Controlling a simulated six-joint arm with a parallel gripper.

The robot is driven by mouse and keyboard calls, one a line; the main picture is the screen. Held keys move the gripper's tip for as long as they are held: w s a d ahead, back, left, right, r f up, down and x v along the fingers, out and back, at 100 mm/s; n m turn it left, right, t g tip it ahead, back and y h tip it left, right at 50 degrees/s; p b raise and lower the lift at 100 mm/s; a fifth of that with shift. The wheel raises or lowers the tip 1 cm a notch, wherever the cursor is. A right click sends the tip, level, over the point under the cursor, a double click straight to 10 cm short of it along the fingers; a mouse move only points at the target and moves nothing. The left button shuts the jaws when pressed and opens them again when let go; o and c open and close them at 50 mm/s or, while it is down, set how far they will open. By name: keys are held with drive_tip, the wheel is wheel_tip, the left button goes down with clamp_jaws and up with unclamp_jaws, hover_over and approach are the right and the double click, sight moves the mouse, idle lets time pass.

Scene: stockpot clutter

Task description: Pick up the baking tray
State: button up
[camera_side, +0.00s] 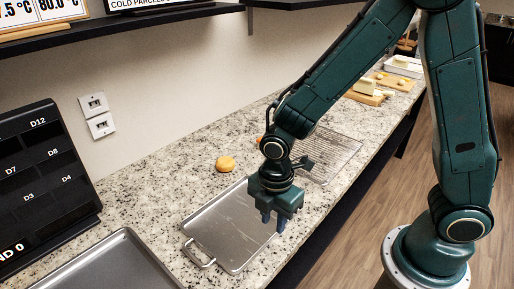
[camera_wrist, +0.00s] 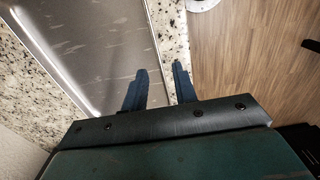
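The baking tray (camera_side: 225,231) is a grey metal tray with a wire handle at its near end. It lies on the speckled counter in the side view. Its scratched surface also fills the upper left of the wrist view (camera_wrist: 95,45). My gripper (camera_side: 273,221) is over the tray's right edge, pointing down. In the wrist view its two blue fingers (camera_wrist: 161,88) are apart, with the tray's rim running up between them and nothing seen held. I cannot tell its exact height above the rim. My gripper hides part of the tray's right side.
A wire rack (camera_side: 328,153) lies beyond the tray, and an orange bun (camera_side: 225,163) sits near the wall. Another grey tray (camera_side: 112,268) is at the lower left, beside a black labelled rack (camera_side: 40,185). The counter edge drops off to the right.

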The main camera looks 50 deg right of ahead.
sight(272, 236)
drive_tip(key=shift+d+f, duration=0.1)
drive_tip(key=shift+f, duration=2.5)
drive_tip(key=shift+w, duration=0.1)
drive_tip(key=shift+c, duration=0.5)
clamp_jaws()
